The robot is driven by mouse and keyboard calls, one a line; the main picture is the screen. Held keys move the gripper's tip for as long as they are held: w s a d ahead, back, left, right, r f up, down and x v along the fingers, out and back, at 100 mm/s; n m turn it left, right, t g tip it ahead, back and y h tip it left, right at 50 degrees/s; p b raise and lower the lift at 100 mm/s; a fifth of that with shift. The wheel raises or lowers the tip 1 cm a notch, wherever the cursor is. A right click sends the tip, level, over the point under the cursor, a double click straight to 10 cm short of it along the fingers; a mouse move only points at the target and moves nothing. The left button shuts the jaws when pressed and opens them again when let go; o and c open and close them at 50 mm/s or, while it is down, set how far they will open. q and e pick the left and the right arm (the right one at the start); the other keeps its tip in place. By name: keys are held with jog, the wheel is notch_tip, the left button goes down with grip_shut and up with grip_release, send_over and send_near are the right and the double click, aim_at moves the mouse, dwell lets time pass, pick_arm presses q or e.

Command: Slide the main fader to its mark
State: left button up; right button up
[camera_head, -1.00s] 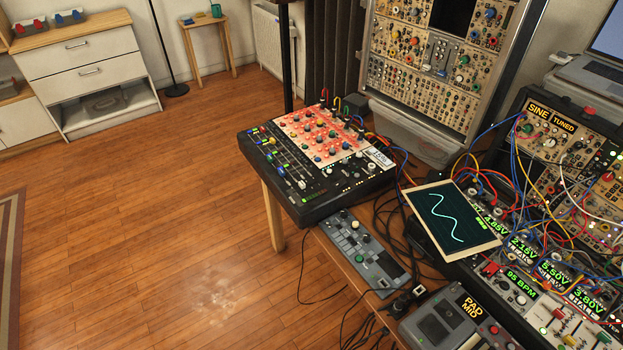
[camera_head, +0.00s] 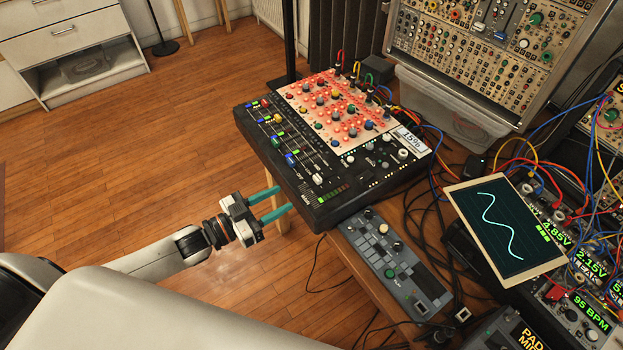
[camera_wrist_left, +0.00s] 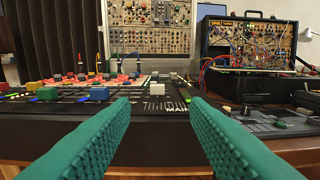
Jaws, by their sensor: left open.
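The black mixer (camera_head: 368,191) stands on the wooden table, with a row of coloured faders along its left part. The main fader's white cap (camera_head: 317,179) sits near the mixer's front edge, beside a green level meter. In the left wrist view, the white cap (camera_wrist_left: 164,88) shows between and beyond the fingers, above the word MAIN. My left gripper (camera_head: 284,199) is open and empty, its teal fingers pointing at the mixer's front left side, apart from the cap. The target mark cannot be made out. My right gripper is not in view.
A tablet with a wave trace (camera_head: 504,229) and patch cables crowd the right. The floor at left is clear.

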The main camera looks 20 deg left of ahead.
aim_at(315, 180)
pick_arm(q)
jog(key=x, duration=0.9)
jog(key=shift+w+f+p, duration=0.15)
jog(key=shift+w+p, duration=0.05)
jog(key=shift+p, duration=0.15)
jog(key=shift+a, duration=0.1)
grip_shut()
